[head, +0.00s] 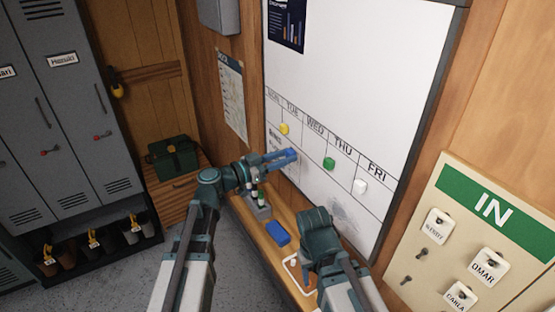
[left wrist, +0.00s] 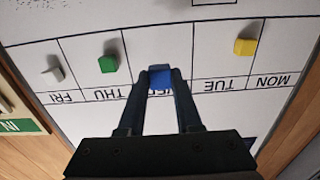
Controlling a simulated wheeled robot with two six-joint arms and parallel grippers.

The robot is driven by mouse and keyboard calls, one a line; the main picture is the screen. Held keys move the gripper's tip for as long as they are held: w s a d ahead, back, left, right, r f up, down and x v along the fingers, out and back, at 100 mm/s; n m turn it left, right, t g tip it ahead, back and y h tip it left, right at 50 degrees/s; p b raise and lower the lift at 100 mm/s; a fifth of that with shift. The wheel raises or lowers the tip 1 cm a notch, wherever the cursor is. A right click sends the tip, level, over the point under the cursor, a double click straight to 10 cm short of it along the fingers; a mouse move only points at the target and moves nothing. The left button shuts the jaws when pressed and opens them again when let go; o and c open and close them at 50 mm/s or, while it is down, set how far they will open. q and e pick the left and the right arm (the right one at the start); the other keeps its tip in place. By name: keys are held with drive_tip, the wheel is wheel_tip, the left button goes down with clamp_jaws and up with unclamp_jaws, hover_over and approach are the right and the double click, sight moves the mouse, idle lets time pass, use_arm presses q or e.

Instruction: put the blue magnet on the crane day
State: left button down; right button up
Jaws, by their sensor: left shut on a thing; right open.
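The blue magnet (left wrist: 160,78) is between the fingertips of my left gripper (left wrist: 160,82), which is shut on it. In the left wrist view it covers part of the WED heading; whether it touches the board is unclear. In the head view my left gripper (head: 285,158) is in front of the whiteboard (head: 350,75). The weekday row runs MON to FRI.
Yellow (head: 284,129), green (head: 329,163) and white (head: 360,186) magnets sit on the board. An IN board (head: 470,245) with name tags is at right. Lockers (head: 50,110) stand at left.

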sight(313, 146)
use_arm(q)
drive_tip(key=shift+x, duration=2.55)
drive_tip(key=shift+x, duration=0.9)
idle(1.4)
drive_tip(key=c, duration=0.5)
unclamp_jaws()
drive_tip(key=shift+s, duration=0.1)
